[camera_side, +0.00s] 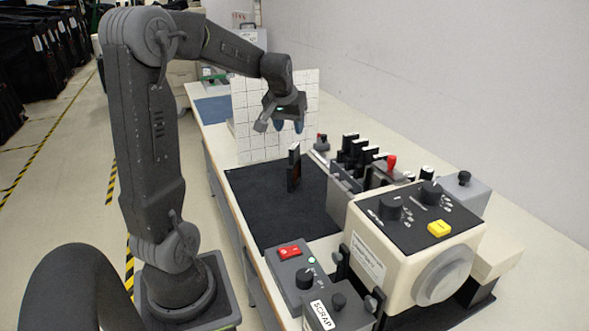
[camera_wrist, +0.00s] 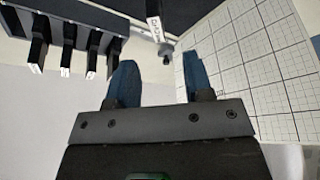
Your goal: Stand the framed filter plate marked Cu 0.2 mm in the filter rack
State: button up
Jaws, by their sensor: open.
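A dark framed plate (camera_side: 293,170) with a pale label on top stands upright on the dark mat (camera_side: 262,215) in the side view; I cannot read its marking. My gripper (camera_side: 288,127) is above it, apart from it and near the grid board. Its blue fingers are spread with nothing between them in the wrist view (camera_wrist: 160,84). The filter rack (camera_side: 343,184) holds several black plates to the right of the mat. The row of plates also shows at the upper left of the wrist view (camera_wrist: 66,42). A white label (camera_wrist: 155,27) there is too small to read surely.
A white grid board (camera_side: 262,105) stands behind the mat and close to my right finger in the wrist view (camera_wrist: 250,60). A cream machine (camera_side: 400,250), a switch box (camera_side: 290,264) and a scrap box (camera_side: 335,312) stand in front. The mat's left and front are clear.

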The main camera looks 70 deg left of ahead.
aim_at(294, 146)
jog(key=x, duration=0.5)
jog(key=shift+f, duration=0.15)
jog(key=shift+d+x, duration=0.15)
jog(key=shift+x, duration=1.2)
jog(key=shift+d+x, duration=0.1)
jog(key=shift+x, duration=1.25)
jog(key=shift+f, duration=0.1)
grip_shut()
